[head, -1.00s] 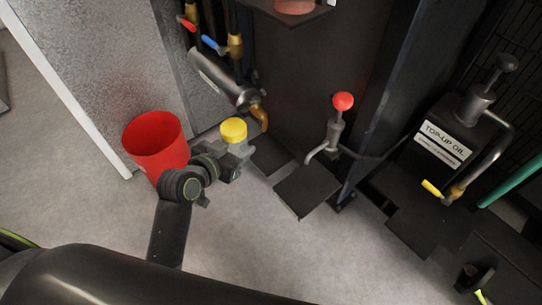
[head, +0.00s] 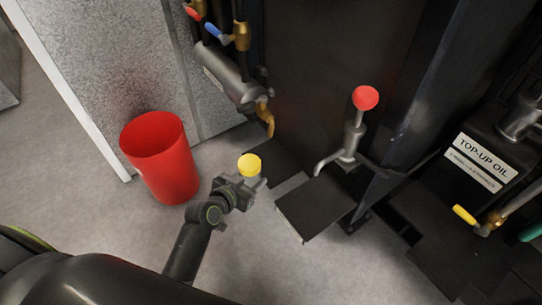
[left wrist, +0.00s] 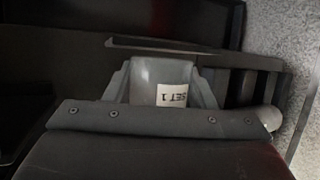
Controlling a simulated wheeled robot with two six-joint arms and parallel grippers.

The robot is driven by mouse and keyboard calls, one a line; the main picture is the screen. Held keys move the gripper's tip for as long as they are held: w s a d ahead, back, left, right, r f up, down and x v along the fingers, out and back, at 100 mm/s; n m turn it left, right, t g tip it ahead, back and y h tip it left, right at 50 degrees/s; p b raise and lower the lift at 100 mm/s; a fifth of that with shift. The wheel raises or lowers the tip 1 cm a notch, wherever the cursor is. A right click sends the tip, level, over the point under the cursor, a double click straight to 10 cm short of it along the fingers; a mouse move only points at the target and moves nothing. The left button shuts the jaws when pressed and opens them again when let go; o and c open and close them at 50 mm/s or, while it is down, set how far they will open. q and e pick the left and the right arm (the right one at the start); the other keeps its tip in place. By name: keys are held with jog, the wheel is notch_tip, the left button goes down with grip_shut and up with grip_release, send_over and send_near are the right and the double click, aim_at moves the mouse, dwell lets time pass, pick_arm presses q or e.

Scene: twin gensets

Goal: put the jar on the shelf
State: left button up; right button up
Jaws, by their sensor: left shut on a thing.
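The jar (head: 249,166) has a yellow lid and is held upright at the end of my left arm, over the floor. My left gripper (head: 243,183) is shut on it. In the left wrist view the jar's grey body (left wrist: 165,82) shows between the fingers, with a white label reading "SET 1". The lower part of the jar is hidden by the gripper in the head view. I cannot make out a shelf for certain. My right gripper is not in view.
A red bin (head: 160,155) stands left of my left gripper. A pump with a red knob (head: 365,98) stands above a dark flat plate (head: 314,207) to the right. A brass tap (head: 264,112) is behind. A "TOP-UP OIL" unit (head: 478,160) is at right. Grey floor is clear below.

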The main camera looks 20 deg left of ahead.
aim_at(271, 161)
pick_arm(q)
jog(key=w+d, duration=0.1)
jog(key=w, duration=0.2)
jog(key=w+d, duration=0.1)
jog(key=w, duration=0.5)
jog(key=shift+w+d+b, duration=0.35)
jog(key=shift+d+b, duration=0.05)
jog(key=shift+w+f, duration=0.2)
jog(key=shift+f, duration=0.1)
jog(key=shift+f+b, duration=0.2)
jog(key=shift+b, duration=0.1)
jog(key=o, duration=1)
jog(key=shift+s, duration=0.1)
jog(key=shift+c, duration=0.2)
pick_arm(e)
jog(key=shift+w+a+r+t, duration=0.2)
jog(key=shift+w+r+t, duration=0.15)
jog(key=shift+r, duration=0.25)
pick_arm(q)
jog(key=shift+r, duration=0.1)
